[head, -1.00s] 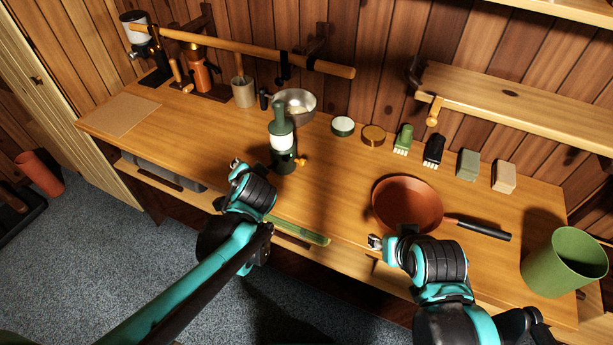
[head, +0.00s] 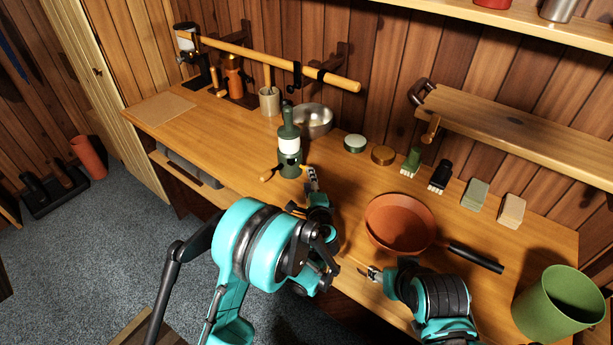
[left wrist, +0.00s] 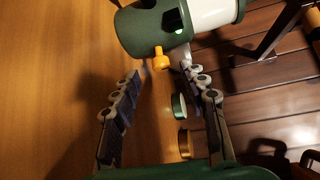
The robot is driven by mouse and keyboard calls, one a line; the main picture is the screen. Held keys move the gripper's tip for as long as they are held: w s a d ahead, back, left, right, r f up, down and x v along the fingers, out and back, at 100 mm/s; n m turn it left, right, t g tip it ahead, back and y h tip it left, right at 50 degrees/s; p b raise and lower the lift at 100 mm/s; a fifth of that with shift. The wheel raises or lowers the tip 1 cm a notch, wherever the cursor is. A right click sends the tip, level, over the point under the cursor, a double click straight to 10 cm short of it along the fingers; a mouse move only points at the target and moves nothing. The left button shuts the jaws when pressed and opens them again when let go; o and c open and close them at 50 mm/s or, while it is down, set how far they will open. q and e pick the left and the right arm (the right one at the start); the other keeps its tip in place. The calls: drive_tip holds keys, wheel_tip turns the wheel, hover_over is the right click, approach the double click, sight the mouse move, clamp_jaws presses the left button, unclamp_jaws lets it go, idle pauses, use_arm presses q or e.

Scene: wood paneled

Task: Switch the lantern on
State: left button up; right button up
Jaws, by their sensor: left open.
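The green lantern (head: 289,161) with a white middle band stands upright on the workbench. In the left wrist view, its green body (left wrist: 145,32) fills the top, with a small orange knob (left wrist: 161,61) sticking out toward my fingers. My left gripper (head: 312,180) is open just right of the lantern's base in the head view. In the left wrist view, its spread fingertips (left wrist: 160,78) lie on either side of the knob's end, with no clear contact. The head view largely hides the knob behind the fingers. My right gripper (head: 372,273) is by the bench's front edge; its opening is unclear.
To the right are two tins, brushes, blocks, a terracotta pan (head: 397,222) and a green bin (head: 558,302). A wooden rail (head: 270,62) runs above the back.

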use_arm(q)
drive_tip(key=shift+b+x, duration=0.35)
drive_tip(key=shift+x, duration=1.95)
drive_tip(key=shift+d, duration=0.1)
clamp_jaws()
